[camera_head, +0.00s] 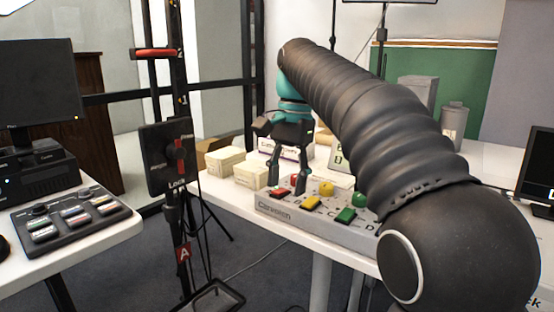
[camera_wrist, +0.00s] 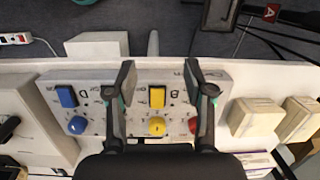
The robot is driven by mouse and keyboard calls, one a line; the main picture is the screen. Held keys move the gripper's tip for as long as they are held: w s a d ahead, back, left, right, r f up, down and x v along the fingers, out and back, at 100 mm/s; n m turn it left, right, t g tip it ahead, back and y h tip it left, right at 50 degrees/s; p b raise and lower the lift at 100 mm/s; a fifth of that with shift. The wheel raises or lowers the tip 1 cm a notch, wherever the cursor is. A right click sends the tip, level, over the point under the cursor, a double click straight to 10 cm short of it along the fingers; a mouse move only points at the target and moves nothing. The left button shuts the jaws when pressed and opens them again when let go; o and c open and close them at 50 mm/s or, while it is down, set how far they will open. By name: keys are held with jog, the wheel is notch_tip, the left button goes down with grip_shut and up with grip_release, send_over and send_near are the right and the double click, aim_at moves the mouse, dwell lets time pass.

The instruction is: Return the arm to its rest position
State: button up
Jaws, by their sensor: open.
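My arm reaches across the right half of the head view, and my gripper (camera_head: 288,175) hangs from its end above the grey button panel (camera_head: 275,210). The panel carries red, yellow and green buttons and matching round knobs. In the wrist view my gripper (camera_wrist: 166,100) is open and empty, with its two fingers apart. The yellow button (camera_wrist: 157,97) and yellow knob (camera_wrist: 156,127) show between the fingers. The blue button (camera_wrist: 66,96) shows left of them. I cannot tell how high the fingertips are above the panel.
Cream boxes (camera_head: 224,160) stand on the white table left of the panel. A black stand with a lock box (camera_head: 168,158) rises in front of it. A left table holds a control box (camera_head: 70,218) and a monitor (camera_head: 38,82). Grey canisters (camera_head: 453,125) stand behind my arm.

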notch_tip(320, 180, down, 10)
jog(key=d+n+t, duration=0.2)
jog(key=n, duration=0.3)
jog(key=s+d+f+t, duration=0.1)
jog(key=s+d+f, duration=0.2)
jog(key=s, duration=0.4)
jog(key=s+d+f+n+t, duration=0.1)
jog(key=s+d+f+t, duration=0.1)
jog(key=s, duration=0.6)
jog(key=s+d+f+t+h, duration=0.1)
jog(key=s+d+f, duration=0.3)
jog(key=s+d, duration=0.2)
jog(key=shift+s+d+f+n+t, duration=0.3)
jog(key=shift+s+n, duration=0.1)
jog(key=shift+s, duration=0.35)
